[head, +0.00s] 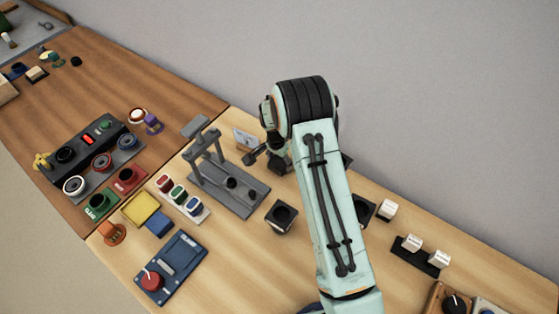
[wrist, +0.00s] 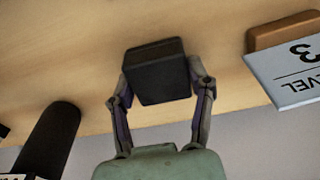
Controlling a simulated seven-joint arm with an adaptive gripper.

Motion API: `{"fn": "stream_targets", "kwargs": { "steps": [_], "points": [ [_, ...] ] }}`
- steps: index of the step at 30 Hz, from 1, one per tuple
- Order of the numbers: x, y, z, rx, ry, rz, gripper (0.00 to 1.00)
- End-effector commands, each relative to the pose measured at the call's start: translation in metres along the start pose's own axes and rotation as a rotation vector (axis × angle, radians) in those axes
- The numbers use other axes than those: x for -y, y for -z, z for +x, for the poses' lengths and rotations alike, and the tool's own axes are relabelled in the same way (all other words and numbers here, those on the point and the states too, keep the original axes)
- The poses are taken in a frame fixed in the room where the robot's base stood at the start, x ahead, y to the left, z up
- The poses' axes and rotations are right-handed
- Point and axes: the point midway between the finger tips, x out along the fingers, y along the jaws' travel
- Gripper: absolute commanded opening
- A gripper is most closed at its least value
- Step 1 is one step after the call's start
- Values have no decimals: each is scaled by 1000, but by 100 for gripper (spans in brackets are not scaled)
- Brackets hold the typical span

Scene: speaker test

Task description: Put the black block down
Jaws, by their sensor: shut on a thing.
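The black block (wrist: 157,72) is in the wrist view, between the two fingers of my gripper (wrist: 160,85). The fingers are shut on its left and right sides. Wooden tabletop shows behind the block; I cannot tell whether the block touches it. In the head view my gripper (head: 264,160) is low over the back of the table, beside the small sign and behind the grey stand. I cannot make out the held block clearly there.
The sign (wrist: 290,75) on its brown base is close at right in the wrist view. A grey stand (head: 238,197), dark speaker-like box (head: 281,217) and white switches (head: 413,243) are nearby. A grey wall (head: 430,100) rises behind. Bare wood lies at front centre.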

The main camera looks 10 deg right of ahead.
Motion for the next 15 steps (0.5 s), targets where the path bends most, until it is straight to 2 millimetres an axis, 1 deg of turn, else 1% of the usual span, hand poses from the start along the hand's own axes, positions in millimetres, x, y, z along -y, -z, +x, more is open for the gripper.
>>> {"fn": "stream_targets", "kwargs": {
  "steps": [10,11,12,13,15],
  "points": [
    [0,-1,3,0,0,0,14],
    [0,-1,4,1,0,-1,57],
    [0,-1,3,0,0,-1,69],
    [0,-1,3,0,0,-1,79],
    [0,-1,3,0,0,-1,80]
  ]
}}
